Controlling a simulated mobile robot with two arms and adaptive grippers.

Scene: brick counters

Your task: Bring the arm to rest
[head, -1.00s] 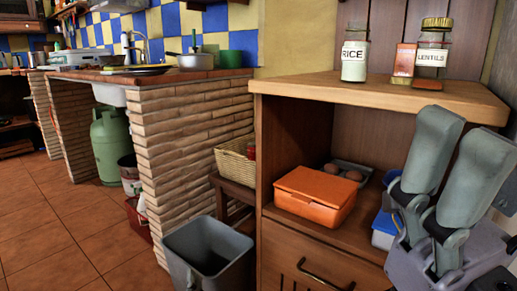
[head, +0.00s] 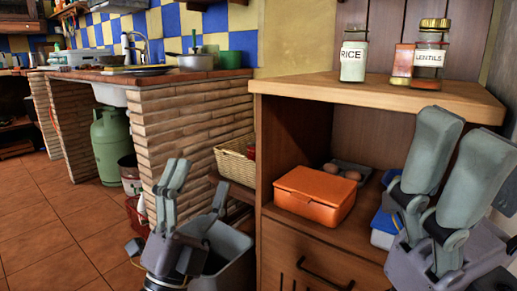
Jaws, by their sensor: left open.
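My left gripper (head: 198,178) is in the lower left of the head view, in front of the grey bin and the brick counter. Its fingers point up and stand apart, with nothing between them. My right gripper (head: 466,158) is large and close at the right edge. Its two nearer grey fingers point up, and what looks like another finger is cut off by the frame. I see nothing held in it.
A wooden cabinet (head: 375,88) carries a rice jar (head: 353,62), a lentils jar (head: 430,55) and a small orange-brown container (head: 402,62). An orange box (head: 314,195) sits on its shelf. A grey bin (head: 228,240) stands beside it. The tiled floor at left is clear.

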